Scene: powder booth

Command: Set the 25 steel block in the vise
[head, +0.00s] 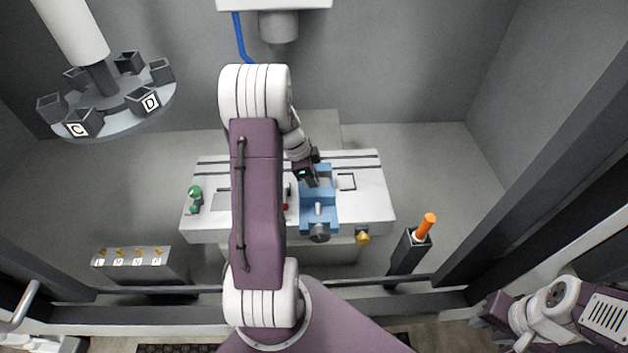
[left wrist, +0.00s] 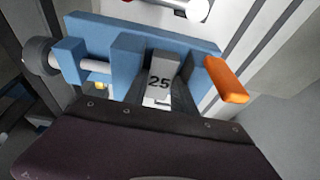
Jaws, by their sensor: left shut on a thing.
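The steel block (left wrist: 160,82), grey and marked 25, shows in the left wrist view just beyond my left gripper's dark body. My left gripper (head: 309,180) is shut on it at the vise; its fingertips are mostly hidden. The blue vise (head: 318,212) stands on the white table, its screw end towards the front. In the left wrist view the block overlaps the gap between the vise's blue jaws (left wrist: 128,58); I cannot tell whether it touches the vise floor. My right arm is at the bottom right of the head view; its finger state is unclear.
The white table (head: 210,222) carries a green item (head: 195,198) at its left. An orange bar (left wrist: 226,80) is beside the vise's right end in the left wrist view. A carousel (head: 120,118) with dark boxes is at upper left. An orange-topped post (head: 425,228) stands right.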

